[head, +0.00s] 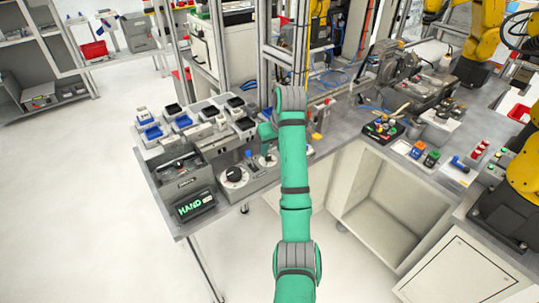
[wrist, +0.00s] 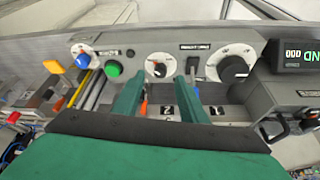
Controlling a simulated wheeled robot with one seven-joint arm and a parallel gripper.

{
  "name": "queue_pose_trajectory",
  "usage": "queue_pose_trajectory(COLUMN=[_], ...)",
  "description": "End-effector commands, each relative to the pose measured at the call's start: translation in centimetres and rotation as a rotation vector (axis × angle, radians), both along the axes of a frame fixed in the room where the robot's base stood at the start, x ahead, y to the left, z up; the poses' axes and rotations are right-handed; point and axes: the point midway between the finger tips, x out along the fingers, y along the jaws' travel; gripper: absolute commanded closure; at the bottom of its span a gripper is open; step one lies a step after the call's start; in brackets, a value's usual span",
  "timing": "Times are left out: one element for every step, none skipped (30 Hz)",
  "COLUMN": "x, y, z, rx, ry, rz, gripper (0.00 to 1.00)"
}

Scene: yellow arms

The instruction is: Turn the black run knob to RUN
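A grey panel (wrist: 205,45) carries a row of controls in the wrist view. A large black knob (wrist: 234,68) sits on a white dial at its right; it also shows in the head view (head: 233,174). A smaller dark knob (wrist: 159,70) on a white dial shows between my fingers. The labels are too small to read, so I cannot tell which is the run knob. My gripper (wrist: 166,72) is open, its green fingers apart, with nothing seen held. I cannot tell whether it touches the panel. In the head view my arm hides the gripper.
A display (head: 194,205) reads HAND left of the panel in the head view. A blue knob (wrist: 83,60), a green button (wrist: 113,69) and a black switch (wrist: 193,67) share the panel. Trays (head: 205,110) stand behind. Yellow arms (head: 525,185) stand at right.

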Motion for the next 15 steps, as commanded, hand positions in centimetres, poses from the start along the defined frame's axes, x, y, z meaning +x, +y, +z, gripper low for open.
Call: queue_pose_trajectory(x=[0.3, 0.5, 0.7, 0.8, 1.0, 1.2, 1.3, 1.5, 1.6, 1.6, 1.7, 1.8, 1.8, 1.9, 1.9], y=[0.3, 0.4, 0.6, 0.7, 0.8, 0.9, 1.0, 1.0, 1.1, 1.1, 1.1, 1.1, 1.1, 1.1, 1.1], z=[-0.9, -1.4, -2.0, -2.4, -2.8, -3.3, -3.6, -3.8, -4.1, -4.3, -4.5, -4.7, -4.8, -4.9, -4.9], rx=[-0.001, -0.001, -0.001, -0.001, -0.001, -0.002, -0.002, -0.001, -0.002, -0.002, -0.002, -0.002, -0.001, -0.001, -0.001], ry=[0.002, 0.002, 0.003, 0.002, 0.001, 0.001, 0.001, 0.000, -0.001, -0.001, -0.001, -0.001, -0.002, -0.002, -0.002], rz=[0.002, 0.002, 0.003, 0.004, 0.004, 0.005, 0.005, 0.005, 0.005, 0.005, 0.005, 0.005, 0.005, 0.004, 0.004], gripper=[0.61, 0.61, 0.61, 0.61, 0.61, 0.61, 0.61, 0.61, 0.61, 0.61, 0.61, 0.61, 0.61, 0.61, 0.61])
